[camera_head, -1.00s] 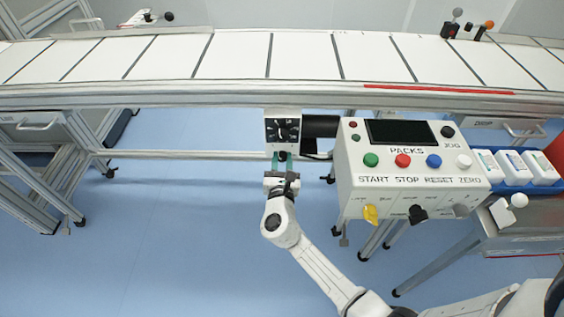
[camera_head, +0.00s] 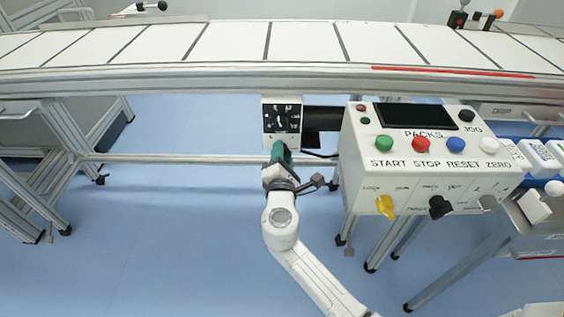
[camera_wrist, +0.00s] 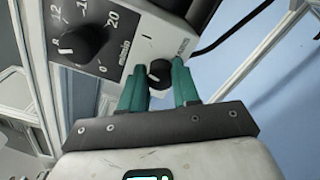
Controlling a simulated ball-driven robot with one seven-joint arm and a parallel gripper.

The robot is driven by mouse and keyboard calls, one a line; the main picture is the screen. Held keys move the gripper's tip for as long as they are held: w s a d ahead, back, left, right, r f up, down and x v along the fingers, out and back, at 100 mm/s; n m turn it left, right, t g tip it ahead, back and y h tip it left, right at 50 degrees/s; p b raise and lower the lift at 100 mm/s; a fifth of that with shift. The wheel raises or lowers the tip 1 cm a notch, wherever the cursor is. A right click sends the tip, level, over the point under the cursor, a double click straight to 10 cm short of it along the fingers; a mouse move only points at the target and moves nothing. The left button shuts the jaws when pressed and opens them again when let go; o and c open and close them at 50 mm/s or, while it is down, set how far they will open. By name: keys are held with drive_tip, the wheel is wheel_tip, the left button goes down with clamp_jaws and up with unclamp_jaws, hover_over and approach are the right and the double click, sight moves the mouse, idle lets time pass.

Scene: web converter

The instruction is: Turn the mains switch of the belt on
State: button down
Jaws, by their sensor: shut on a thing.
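The belt's small control box (camera_head: 268,110) hangs under the belt's front rail. It also shows in the wrist view (camera_wrist: 140,32), with a large black speed dial (camera_wrist: 82,42) marked with numbers and "m/min", and a small black rotary knob (camera_wrist: 159,73) at its lower edge. My gripper (camera_wrist: 160,80) has its green fingers on both sides of the small knob and is shut on it. In the head view my gripper (camera_head: 281,152) is just below the box and hides the knob. The small lettering by the knob is too blurred to read.
The packs panel (camera_head: 430,145) with START, STOP, RESET and ZERO buttons stands close right of my gripper. The belt (camera_head: 300,42) runs above. A dark cable (camera_wrist: 235,28) passes right of the box. Open floor lies left.

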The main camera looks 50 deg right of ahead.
drive_tip(key=shift+f+m+b, duration=0.15)
drive_tip(key=shift+m+b, duration=2.85)
drive_tip(key=shift+m, duration=0.4)
drive_tip(key=c, duration=0.8)
unclamp_jaws()
drive_tip(key=p+v, duration=0.1)
drive_tip(key=v, duration=0.9)
drive_tip(key=shift+s+a, duration=0.3)
